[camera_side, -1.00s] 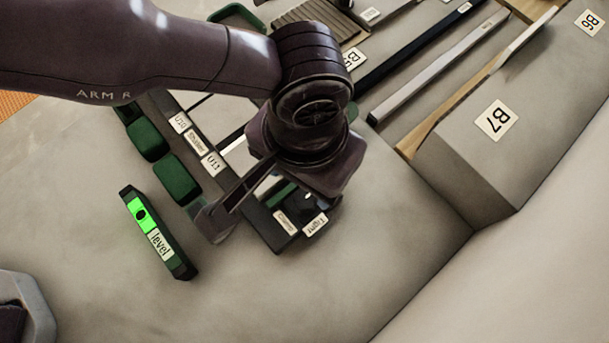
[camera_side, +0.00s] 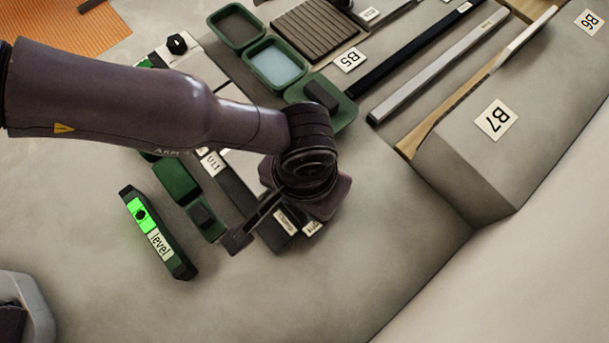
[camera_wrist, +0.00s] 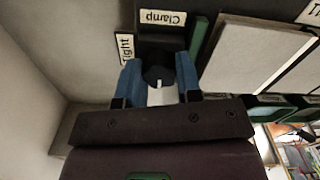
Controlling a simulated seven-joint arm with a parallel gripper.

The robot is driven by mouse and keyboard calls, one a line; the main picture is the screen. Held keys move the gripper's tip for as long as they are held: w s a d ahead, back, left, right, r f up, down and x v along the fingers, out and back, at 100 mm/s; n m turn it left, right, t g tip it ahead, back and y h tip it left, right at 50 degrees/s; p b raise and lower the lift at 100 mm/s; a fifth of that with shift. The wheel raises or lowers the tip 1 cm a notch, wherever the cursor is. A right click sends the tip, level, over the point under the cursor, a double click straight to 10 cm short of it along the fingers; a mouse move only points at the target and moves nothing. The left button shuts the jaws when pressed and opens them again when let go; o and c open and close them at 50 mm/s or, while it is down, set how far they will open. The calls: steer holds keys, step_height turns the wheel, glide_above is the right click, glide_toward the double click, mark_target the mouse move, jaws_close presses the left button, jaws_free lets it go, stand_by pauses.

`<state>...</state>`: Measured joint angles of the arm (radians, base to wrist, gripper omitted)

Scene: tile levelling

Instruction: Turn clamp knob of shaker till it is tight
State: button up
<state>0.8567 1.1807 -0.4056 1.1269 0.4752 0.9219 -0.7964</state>
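The clamp knob (camera_wrist: 158,76) is a small black knob with a white mark pointing toward my gripper in the wrist view. It stands beside the label "Clamp" (camera_wrist: 162,18), with the label "Tight" (camera_wrist: 125,47) to its left. My gripper's (camera_wrist: 159,78) two blue fingers lie along both sides of the knob with no visible gap; they appear shut on it. In the side view my wrist hides the knob and fingers; the labels "Clamp" (camera_side: 284,221) and "Tight" (camera_side: 312,229) show just below. The shaker is mostly hidden under my arm.
A level (camera_side: 158,233) with a bright green window lies to the left. Green blocks (camera_side: 178,180) stand between it and the shaker. Green trays (camera_side: 275,64) and long bars (camera_side: 440,65) lie behind. A raised grey block marked B7 (camera_side: 460,150) stands right. Front floor is clear.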

steer(key=c, duration=0.3)
steer(key=m, duration=0.5)
steer(key=shift+m, duration=0.4)
steer(key=m, duration=1)
steer(key=shift+m, duration=0.4)
steer(key=m, duration=0.5)
steer(key=shift+m, duration=0.3)
